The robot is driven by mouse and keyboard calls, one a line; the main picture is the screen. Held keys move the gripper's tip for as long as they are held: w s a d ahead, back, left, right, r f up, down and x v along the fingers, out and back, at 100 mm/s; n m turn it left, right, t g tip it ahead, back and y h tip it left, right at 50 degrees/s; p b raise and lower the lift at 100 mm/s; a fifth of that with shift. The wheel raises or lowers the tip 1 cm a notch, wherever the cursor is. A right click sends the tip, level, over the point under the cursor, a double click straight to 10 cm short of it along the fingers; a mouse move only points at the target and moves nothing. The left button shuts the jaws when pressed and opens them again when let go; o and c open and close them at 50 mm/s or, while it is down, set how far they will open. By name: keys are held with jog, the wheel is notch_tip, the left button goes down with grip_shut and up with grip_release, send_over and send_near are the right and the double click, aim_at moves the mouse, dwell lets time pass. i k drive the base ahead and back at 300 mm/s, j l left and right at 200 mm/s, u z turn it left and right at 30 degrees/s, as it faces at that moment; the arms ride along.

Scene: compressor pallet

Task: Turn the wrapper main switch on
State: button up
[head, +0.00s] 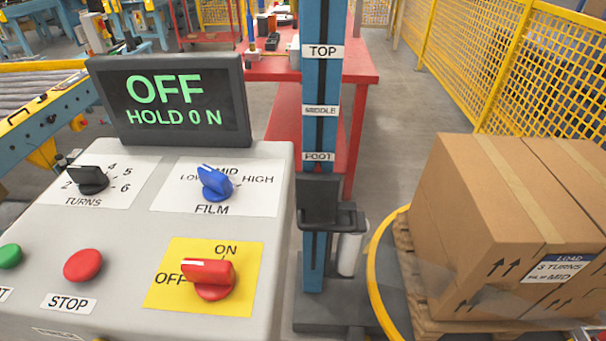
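The main switch is a red rotary knob (209,277) on a yellow plate (160,299) at the lower right of the grey control panel (130,240). The plate reads OFF at its left and ON at its top. The knob's white mark points left, toward OFF. The display (170,100) at the back of the panel reads "OFF" and "HOLD 0 N" in green. My gripper is not in view.
The panel also has a black TURNS knob (90,179), a blue FILM knob (214,182), a red STOP button (83,265) and a green button (9,256). A blue mast (323,100) stands right of the panel. Cardboard boxes (480,215) sit on a pallet (411,283) farther right.

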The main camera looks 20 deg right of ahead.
aim_at(214, 279)
jog(key=u, duration=0.75)
